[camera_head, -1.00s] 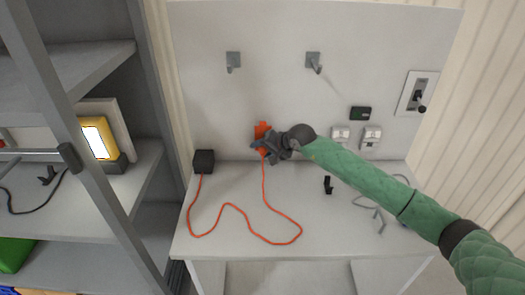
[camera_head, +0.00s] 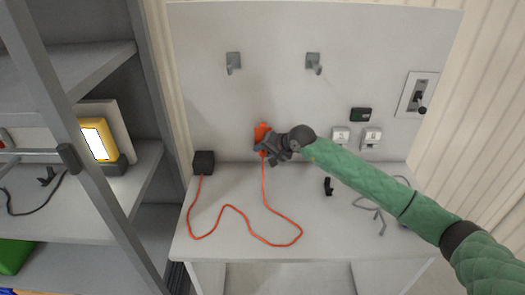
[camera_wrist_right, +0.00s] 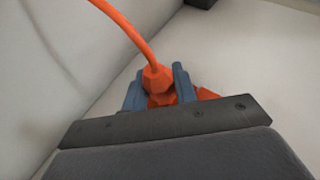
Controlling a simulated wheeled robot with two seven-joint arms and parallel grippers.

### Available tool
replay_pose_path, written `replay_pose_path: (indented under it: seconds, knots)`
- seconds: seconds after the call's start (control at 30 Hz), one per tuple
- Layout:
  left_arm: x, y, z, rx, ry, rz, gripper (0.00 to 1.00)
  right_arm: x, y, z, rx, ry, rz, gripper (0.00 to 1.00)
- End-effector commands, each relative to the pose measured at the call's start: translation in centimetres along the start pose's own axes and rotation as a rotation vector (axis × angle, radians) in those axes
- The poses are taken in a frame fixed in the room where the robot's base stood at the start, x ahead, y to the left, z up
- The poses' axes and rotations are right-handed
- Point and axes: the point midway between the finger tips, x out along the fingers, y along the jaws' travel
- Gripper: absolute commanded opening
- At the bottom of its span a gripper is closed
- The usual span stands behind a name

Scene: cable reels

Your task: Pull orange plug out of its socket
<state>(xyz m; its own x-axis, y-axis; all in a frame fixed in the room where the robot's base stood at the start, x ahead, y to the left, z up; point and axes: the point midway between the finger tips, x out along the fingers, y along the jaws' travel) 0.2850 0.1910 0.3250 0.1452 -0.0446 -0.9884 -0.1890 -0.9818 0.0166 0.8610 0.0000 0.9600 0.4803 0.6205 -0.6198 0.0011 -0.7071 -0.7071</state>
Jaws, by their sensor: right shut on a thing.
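The orange plug (camera_head: 263,152) is low on the back panel, just above the table, and my right gripper partly covers it. Orange also shows just above the fingers (camera_head: 262,131), against the panel; where plug and socket meet is hidden. My right gripper (camera_head: 265,148) is shut on the plug. In the right wrist view the plug (camera_wrist_right: 157,78) sits between the two blue-grey fingers (camera_wrist_right: 160,88), with its orange cord leading up and left. More orange (camera_wrist_right: 207,94) shows beyond the right finger. My left gripper is not in view.
The orange cord (camera_head: 235,207) loops over the table (camera_head: 320,225) to a black box (camera_head: 204,162). A black clip (camera_head: 328,186) and a grey cable (camera_head: 372,207) lie to the right. Two hooks (camera_head: 233,63) and white sockets (camera_head: 371,138) are on the panel. Shelving (camera_head: 150,150) stands at left.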

Motion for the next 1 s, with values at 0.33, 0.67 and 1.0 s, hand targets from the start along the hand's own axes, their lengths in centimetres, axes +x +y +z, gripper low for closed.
replay_pose_path:
  seconds: [0.33,0.67,1.0]
  knots:
    - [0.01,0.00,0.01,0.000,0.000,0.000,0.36,-0.01,-0.01,0.01,0.000,0.000,0.000,0.00]
    - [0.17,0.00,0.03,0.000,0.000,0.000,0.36,-0.23,0.03,0.45,0.000,0.000,0.000,0.00]
    - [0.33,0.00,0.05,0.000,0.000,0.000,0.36,-0.49,0.00,0.93,0.000,0.000,0.000,0.00]
